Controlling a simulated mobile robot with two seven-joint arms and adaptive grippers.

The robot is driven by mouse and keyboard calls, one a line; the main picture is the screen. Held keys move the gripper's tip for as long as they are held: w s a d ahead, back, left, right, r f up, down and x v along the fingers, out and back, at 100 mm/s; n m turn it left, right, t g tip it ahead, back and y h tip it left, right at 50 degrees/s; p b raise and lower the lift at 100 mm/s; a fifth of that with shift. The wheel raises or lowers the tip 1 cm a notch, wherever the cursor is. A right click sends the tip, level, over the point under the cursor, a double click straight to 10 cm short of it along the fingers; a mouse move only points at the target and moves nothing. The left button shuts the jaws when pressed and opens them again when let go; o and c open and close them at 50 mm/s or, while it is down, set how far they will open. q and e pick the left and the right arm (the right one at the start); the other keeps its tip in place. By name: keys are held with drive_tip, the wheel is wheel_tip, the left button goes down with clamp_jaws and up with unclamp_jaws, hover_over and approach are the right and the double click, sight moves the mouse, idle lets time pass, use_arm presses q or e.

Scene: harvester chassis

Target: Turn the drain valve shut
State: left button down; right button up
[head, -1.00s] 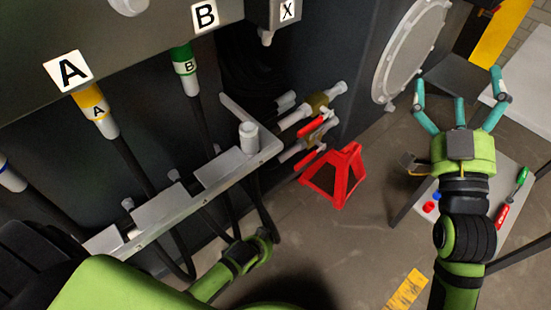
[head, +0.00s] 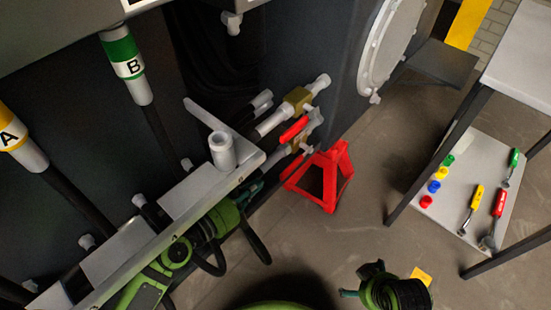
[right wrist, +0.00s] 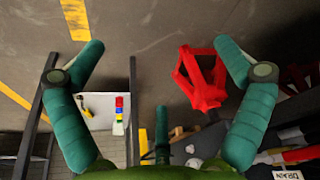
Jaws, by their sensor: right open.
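Two valves with red lever handles stick out of the chassis in the head view. The upper valve has a brass body (head: 297,98) and a red handle (head: 293,130); the lower valve (head: 292,158) is partly hidden behind it. No valve label is readable there. In the right wrist view a "DRAIN" label (right wrist: 290,174) shows at the bottom right edge, near a red handle (right wrist: 302,155). My left gripper (head: 250,190) is behind the grey bracket, left of and below the valves; its fingers are mostly hidden. My right gripper (right wrist: 158,60) is open and empty, low and away from the valves.
A red stand (head: 322,180) is on the floor just below and right of the valves. The grey bracket (head: 205,185) crosses before my left arm. A table (head: 515,70) with tools and coloured caps on its lower shelf (head: 470,150) stands right.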

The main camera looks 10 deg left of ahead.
sight(280, 174)
use_arm(q)
drive_tip(key=shift+r+b+x, duration=0.15)
drive_tip(key=shift+b+x, duration=0.1)
drive_tip(key=shift+x, duration=2.2)
drive_tip(key=shift+r+b+x, duration=0.1)
drive_tip(key=shift+b+x, duration=0.15)
drive_tip(key=shift+x, duration=2.2)
use_arm(e)
drive_tip(key=shift+v, duration=1.55)
use_arm(q)
drive_tip(key=shift+f, duration=0.1)
drive_tip(key=shift+f+b, duration=0.3)
wheel_tip(280, 174, down, 2)
drive_tip(key=shift+s+a+f+b, duration=0.1)
drive_tip(key=shift+s+b, duration=0.05)
drive_tip(key=shift+b, duration=0.55)
use_arm(e)
drive_tip(key=w+a+r+t+y, duration=0.1)
drive_tip(key=w+a+r+t, duration=0.2)
drive_tip(key=w+r+t, duration=0.2)
drive_tip(key=w, duration=0.3)
drive_tip(key=shift+r+n, duration=0.15)
drive_tip(key=shift+n, duration=0.15)
